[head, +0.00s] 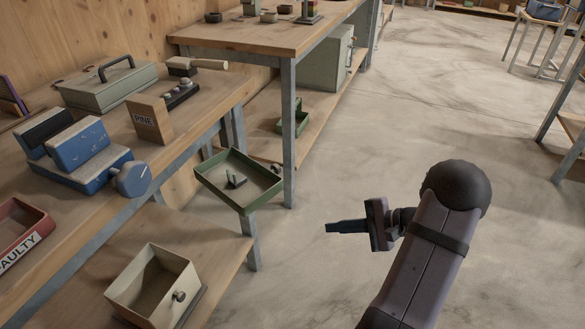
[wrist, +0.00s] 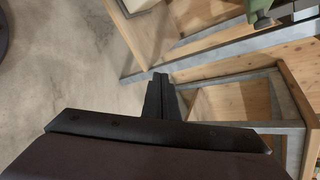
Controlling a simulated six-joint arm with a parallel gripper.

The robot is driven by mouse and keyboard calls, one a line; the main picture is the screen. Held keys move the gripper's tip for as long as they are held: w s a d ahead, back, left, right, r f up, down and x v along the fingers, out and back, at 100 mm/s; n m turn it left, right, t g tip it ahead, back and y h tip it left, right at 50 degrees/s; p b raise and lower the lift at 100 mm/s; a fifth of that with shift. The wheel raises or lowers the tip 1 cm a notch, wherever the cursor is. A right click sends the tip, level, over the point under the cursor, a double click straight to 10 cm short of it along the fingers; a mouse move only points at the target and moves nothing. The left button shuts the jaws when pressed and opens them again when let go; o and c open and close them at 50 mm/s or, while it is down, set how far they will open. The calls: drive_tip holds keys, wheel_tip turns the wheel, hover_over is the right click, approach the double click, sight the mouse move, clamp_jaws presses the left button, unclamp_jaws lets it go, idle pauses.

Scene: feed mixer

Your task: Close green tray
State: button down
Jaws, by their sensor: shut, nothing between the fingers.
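The green tray (head: 222,193) hangs out beyond the front edge of the workbench, over the gap beside the metal table leg. A small dark item (head: 236,181) lies in it. My gripper (head: 332,227) is shut and empty, to the right of the tray and apart from it, over open floor. Its closed fingers also show in the wrist view (wrist: 160,82). A green part shows at the top of the wrist view; I cannot tell whether it is the tray.
A cream drawer (head: 177,294) with a knob stands open below the bench. A blue device with a round knob (head: 133,179) and a red "FAULTY" tray (head: 20,245) sit near the bench edge. A steel table leg (head: 289,135) stands behind the tray.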

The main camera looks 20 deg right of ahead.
drive_tip(key=w+d+r+n+t+y, duration=0.1)
drive_tip(key=w+r+n+t, duration=0.1)
drive_tip(key=r, duration=0.5)
drive_tip(key=w+r+n+t+y, duration=0.1)
drive_tip(key=w+r+n+t, duration=0.2)
drive_tip(key=r, duration=0.4)
drive_tip(key=shift+w+d+r+n+t, duration=0.2)
drive_tip(key=shift+d+n+t, duration=0.2)
drive_tip(key=w+a+b, duration=0.1)
drive_tip(key=w+a, duration=0.5)
drive_tip(key=a, duration=0.4)
